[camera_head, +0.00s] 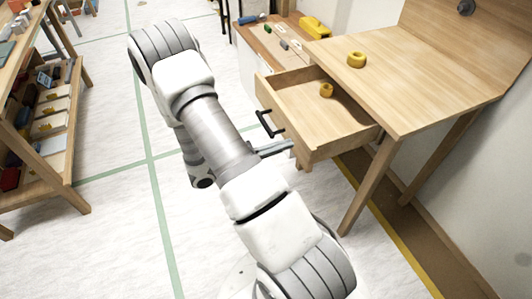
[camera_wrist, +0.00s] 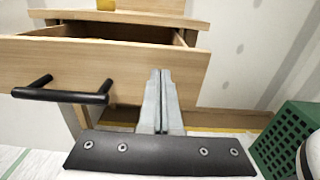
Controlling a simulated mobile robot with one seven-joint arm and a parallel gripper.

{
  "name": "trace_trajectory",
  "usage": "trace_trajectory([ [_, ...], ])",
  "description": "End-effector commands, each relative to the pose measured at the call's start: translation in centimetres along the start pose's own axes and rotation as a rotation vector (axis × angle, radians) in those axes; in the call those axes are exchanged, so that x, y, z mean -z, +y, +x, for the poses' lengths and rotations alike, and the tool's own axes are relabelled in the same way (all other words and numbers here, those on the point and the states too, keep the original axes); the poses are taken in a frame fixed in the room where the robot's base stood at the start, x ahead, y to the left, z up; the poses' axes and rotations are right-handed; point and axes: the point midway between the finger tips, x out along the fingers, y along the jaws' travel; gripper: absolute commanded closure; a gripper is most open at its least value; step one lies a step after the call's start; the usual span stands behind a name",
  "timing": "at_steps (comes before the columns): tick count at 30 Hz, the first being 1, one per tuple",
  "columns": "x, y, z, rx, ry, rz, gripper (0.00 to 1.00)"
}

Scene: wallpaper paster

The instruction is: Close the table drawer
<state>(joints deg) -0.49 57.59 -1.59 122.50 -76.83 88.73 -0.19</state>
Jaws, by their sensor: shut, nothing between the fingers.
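The wooden table (camera_head: 420,85) stands at the right in the head view. Its drawer (camera_head: 336,142) is pulled out and open, with a small yellow roll (camera_head: 326,90) inside. The drawer's black bar handle (camera_head: 268,124) is on its front; in the wrist view the handle (camera_wrist: 62,92) is left of my fingers. My gripper (camera_head: 272,148) is shut and empty, close to the drawer front below and right of the handle. In the wrist view the closed fingertips (camera_wrist: 160,75) point at the front panel (camera_wrist: 120,62), right of the handle. I cannot tell whether they touch it.
A yellow tape roll (camera_head: 356,60) lies on the tabletop. A low bench with small tools (camera_head: 270,45) is behind the drawer. A wooden shelf with bins (camera_head: 50,125) stands at the left. A green perforated box (camera_wrist: 285,140) is at right in the wrist view. The floor between is clear.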

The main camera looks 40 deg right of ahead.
Motion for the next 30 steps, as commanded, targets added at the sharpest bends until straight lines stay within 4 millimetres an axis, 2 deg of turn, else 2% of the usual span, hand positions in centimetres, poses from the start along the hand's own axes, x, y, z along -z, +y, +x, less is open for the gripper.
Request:
trace_trajectory([
  [6, 0.0, 0.0, 1.3, -0.001, 0.001, 0.001, 1.00],
  [20, -0.1, 0.0, 1.7, 0.000, 0.001, 0.001, 1.00],
  [26, -0.1, -0.1, 4.1, 0.003, -0.002, -0.001, 1.00],
  [30, -0.1, -0.1, 7.1, 0.003, -0.002, -0.002, 1.00],
])
